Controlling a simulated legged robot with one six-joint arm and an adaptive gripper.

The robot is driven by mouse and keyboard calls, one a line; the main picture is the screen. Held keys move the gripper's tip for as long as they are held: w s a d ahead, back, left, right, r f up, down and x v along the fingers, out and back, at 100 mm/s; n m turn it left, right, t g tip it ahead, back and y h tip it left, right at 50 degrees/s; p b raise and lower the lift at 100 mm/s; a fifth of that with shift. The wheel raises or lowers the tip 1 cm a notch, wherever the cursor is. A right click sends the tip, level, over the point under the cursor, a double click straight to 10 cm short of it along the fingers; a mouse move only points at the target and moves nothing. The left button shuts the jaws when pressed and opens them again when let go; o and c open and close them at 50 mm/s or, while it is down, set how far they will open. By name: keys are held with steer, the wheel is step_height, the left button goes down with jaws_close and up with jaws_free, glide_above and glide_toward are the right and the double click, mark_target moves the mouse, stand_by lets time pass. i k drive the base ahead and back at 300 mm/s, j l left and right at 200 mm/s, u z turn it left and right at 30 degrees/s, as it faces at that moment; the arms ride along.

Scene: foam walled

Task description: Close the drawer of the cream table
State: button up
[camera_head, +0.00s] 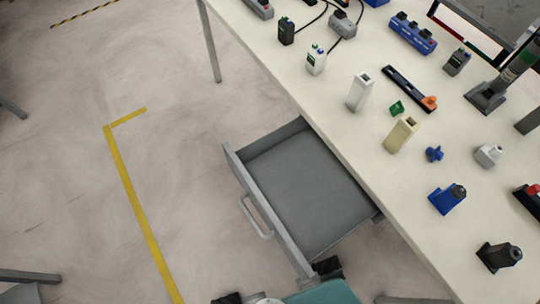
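The cream table (368,147) runs from the top left to the bottom right of the head view. Its grey drawer (305,190) is pulled out under the near edge, and the inside looks empty. A light grey bar handle (255,217) is on the drawer's front panel, which faces lower left. My gripper cannot be made out in this view. Some dark and teal parts show at the bottom edge, close to the drawer's near corner.
Several blocks and connectors stand on the tabletop, among them a white block (359,92), a beige block (402,134) and a blue part (447,199). A table leg (210,45) stands at upper left. The floor (60,175) left of the drawer is clear, with yellow tape (137,205).

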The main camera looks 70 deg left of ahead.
mark_target(307, 199)
steer(key=u, duration=2.95)
